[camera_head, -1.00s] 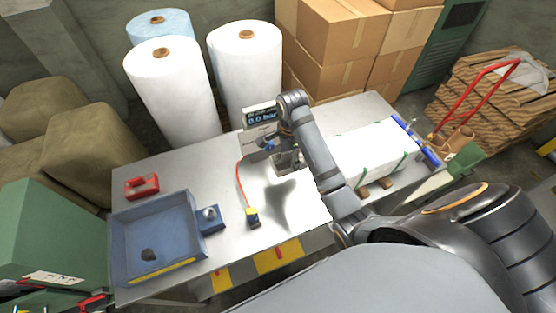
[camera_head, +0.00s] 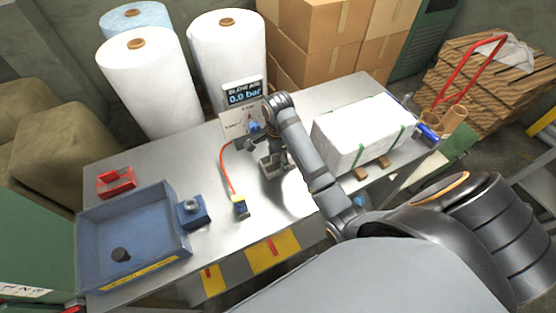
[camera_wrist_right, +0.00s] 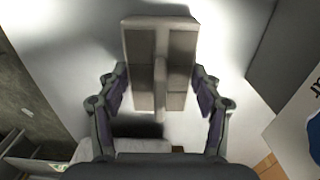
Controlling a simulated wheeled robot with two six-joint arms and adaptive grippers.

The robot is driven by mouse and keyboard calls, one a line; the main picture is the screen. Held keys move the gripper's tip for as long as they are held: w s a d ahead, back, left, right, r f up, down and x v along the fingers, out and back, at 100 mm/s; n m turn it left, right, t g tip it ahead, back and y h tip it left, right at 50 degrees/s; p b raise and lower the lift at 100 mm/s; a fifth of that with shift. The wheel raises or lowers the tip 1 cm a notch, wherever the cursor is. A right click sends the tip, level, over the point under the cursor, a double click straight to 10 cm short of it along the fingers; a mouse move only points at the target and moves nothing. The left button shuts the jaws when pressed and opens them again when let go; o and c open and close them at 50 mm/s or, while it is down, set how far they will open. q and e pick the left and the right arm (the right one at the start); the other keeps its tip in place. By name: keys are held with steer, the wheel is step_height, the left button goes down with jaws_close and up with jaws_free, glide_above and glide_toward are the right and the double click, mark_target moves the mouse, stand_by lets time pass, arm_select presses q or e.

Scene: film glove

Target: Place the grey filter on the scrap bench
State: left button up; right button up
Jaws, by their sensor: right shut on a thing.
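My right gripper (camera_head: 268,154) is over the middle of the steel bench (camera_head: 215,250). It is shut on a grey boxy filter (camera_head: 271,167) with a raised middle rib. In the right wrist view the gripper (camera_wrist_right: 160,88) has a finger on each side of the filter (camera_wrist_right: 143,45). The filter appears just above or on the bench top; I cannot tell whether it touches. No label in view tells me which surface is the scrap bench. My left gripper is not in view.
A blue tray (camera_head: 176,215) and a red holder (camera_head: 115,181) are at the bench's left. A pressure display (camera_head: 243,93) stands behind my gripper. An orange hose (camera_head: 223,165) lies beside it. A strapped white block (camera_head: 362,135) is to the right. Bare bench lies in front.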

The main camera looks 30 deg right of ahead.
steer(key=shift+s, duration=0.1)
steer(key=o, duration=1.1)
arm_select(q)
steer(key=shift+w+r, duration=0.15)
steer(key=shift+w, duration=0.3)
arm_select(e)
steer(key=shift+o, duration=0.5)
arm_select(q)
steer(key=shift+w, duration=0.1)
arm_select(e)
step_height(320, 180, up, 12)
steer(key=p, duration=1.1)
steer(key=shift+r+p, duration=0.2)
steer(key=shift+p, duration=0.1)
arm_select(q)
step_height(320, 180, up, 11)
arm_select(e)
steer(key=shift+f, duration=0.15)
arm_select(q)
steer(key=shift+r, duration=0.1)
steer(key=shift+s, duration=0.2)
